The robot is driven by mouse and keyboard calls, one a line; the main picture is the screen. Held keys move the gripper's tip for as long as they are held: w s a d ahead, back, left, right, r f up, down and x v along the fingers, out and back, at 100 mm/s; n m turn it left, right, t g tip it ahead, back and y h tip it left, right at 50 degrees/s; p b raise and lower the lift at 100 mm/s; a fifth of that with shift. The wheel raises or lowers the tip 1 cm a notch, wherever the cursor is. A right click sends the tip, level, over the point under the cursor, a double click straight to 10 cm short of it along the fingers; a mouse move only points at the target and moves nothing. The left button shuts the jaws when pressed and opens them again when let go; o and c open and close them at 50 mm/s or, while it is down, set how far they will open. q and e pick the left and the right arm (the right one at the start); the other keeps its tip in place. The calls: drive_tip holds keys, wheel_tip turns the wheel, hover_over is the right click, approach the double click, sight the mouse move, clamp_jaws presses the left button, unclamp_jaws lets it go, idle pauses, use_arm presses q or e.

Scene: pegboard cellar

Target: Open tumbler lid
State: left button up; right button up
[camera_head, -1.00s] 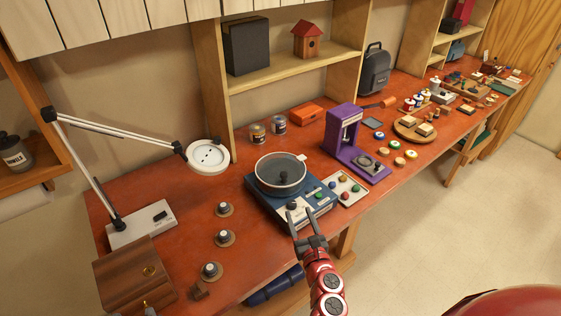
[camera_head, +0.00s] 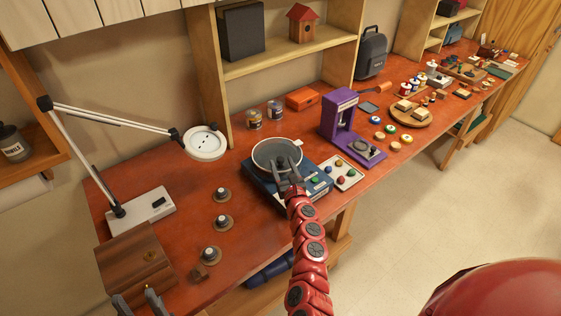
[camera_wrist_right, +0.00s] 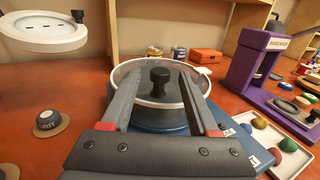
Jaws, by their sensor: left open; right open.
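The tumbler is a round drum on a blue base (camera_head: 318,182), also in the right wrist view (camera_wrist_right: 228,150). Its clear round lid (camera_head: 266,150) is on the drum and has a black knob (camera_wrist_right: 160,76) in the middle. My right gripper (camera_head: 286,168) is over the lid from the front. In the right wrist view its two open fingers lie on either side of the knob with gaps; I cannot tell whether they touch the lid. My left gripper (camera_head: 137,300) is open and empty at the bottom left, partly cut off by the picture's edge.
A tray of coloured stones (camera_head: 343,172) and a purple machine (camera_head: 345,130) stand right of the tumbler. Two cans (camera_head: 275,110) stand behind. Bench space left of the tumbler is partly clear.

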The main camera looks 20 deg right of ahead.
drive_tip(key=shift+w+b, duration=0.4)
drive_tip(key=shift+w, duration=0.9)
clamp_jaws()
idle(0.5)
